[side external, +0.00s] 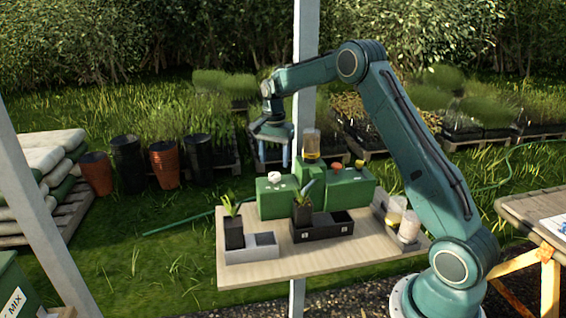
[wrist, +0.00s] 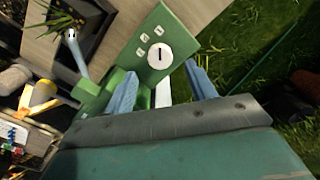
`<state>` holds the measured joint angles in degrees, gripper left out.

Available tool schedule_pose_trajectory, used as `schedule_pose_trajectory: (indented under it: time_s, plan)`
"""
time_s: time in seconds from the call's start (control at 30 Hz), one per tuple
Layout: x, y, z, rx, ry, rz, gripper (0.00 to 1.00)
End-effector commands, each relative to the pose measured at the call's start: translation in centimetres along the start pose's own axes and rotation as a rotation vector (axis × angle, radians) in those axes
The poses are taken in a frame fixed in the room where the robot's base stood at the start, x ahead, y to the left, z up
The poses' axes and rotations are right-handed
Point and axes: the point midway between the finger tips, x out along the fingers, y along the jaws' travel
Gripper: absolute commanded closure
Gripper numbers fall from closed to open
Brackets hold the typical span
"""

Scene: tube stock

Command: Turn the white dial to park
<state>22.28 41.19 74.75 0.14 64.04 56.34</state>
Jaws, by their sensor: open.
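The white dial (side external: 274,177) sits on top of the left green box (side external: 278,202) on the bench. In the wrist view the dial (wrist: 159,53) is a round white disc with a short dark line on its face. Several small white labels (wrist: 144,38) lie beside it on the green panel (wrist: 157,22); their marks are too small to read. My gripper (side external: 274,163) is open and empty, pointing down above the dial and apart from it. In the wrist view its blue fingers (wrist: 161,85) stand wide apart, with the dial beyond the gap between them.
A blue lever (side external: 308,187) rises by the dark tray (side external: 325,233), right of the dial. Yellow and red knobs (side external: 359,163) top the right green box (side external: 348,190).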

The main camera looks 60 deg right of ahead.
Motion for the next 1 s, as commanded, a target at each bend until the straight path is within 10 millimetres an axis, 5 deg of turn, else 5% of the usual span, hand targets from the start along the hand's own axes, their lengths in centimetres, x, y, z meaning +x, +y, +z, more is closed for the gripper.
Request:
schedule_pose_trajectory:
  time_s: [0.3,0.77,1.0]
  plan:
    - [4.0,0.0,0.0,0.000,0.000,0.002,0.44]
    - [5.0,0.0,0.0,0.000,0.000,0.001,0.44]
    - [5.0,0.0,0.0,0.000,0.000,0.001,0.86]
